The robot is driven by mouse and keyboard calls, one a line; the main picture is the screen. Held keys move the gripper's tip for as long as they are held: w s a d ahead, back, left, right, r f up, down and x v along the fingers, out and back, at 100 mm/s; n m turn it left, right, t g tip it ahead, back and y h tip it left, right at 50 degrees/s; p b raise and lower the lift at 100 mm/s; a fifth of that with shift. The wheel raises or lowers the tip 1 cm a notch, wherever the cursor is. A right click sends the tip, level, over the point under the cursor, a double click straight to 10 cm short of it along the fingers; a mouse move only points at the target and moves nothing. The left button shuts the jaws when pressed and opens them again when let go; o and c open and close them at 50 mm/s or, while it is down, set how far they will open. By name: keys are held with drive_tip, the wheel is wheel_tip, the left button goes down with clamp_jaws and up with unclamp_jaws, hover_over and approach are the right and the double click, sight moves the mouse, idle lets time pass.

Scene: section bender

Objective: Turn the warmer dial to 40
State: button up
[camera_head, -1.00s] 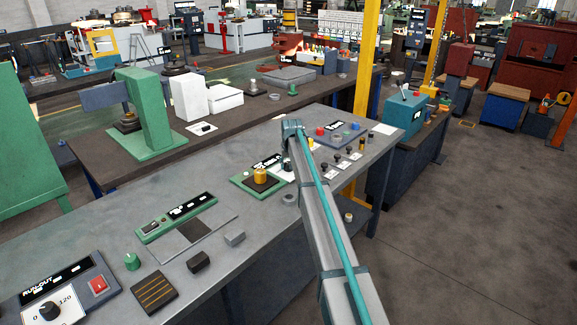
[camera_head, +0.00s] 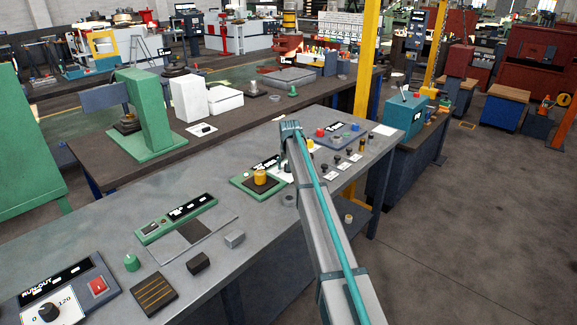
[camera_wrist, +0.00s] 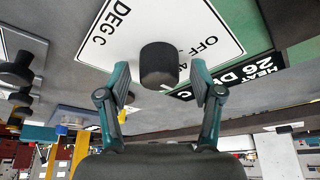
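The warmer dial (camera_wrist: 159,66) is a black round knob on a white card marked "DEG C" and "OFF". In the wrist view it sits between my gripper's two teal fingers, near the tips, with a gap on each side. My gripper (camera_wrist: 160,84) is open and appears to touch nothing. The warmer's green panel carries a display (camera_wrist: 245,77) reading "HEAT" and "26 DEG", partly cut off. In the head view my arm hides the dial and most of the gripper. The warmer (camera_head: 247,184) shows there as a green base with a yellow cylinder on a dark block.
A run-out panel (camera_head: 80,284) with its own black knob and a red switch is at front left. Several small black knobs on white cards (camera_head: 346,167) stand right of my arm. A red and blue button panel (camera_head: 322,139) lies behind them.

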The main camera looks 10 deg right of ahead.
drive_tip(key=v, duration=1.2)
